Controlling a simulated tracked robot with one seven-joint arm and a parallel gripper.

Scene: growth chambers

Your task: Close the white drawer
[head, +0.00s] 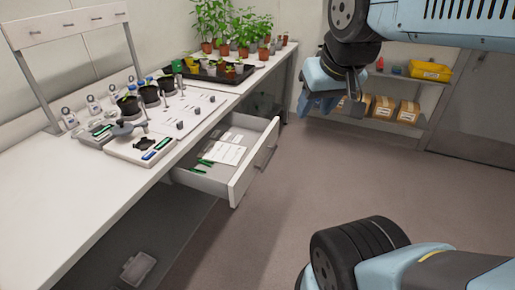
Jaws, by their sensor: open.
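The white drawer (239,182) stands pulled out from under the white bench, in the middle of the head view. Its front panel faces right and carries a grey bar handle (267,158). White papers (224,153) and green items lie inside it. My gripper (322,104) hangs in the air at the upper right of the drawer, apart from it, with nothing visible between its fingers. It is open, though its fingers are partly hard to make out.
The white bench (60,185) holds potted plants, a black tray (212,76) and small instruments. A shelf with boxes (383,108) and a yellow bin (430,71) stands at the back right, beside a grey door (480,105). The floor (300,190) right of the drawer is clear.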

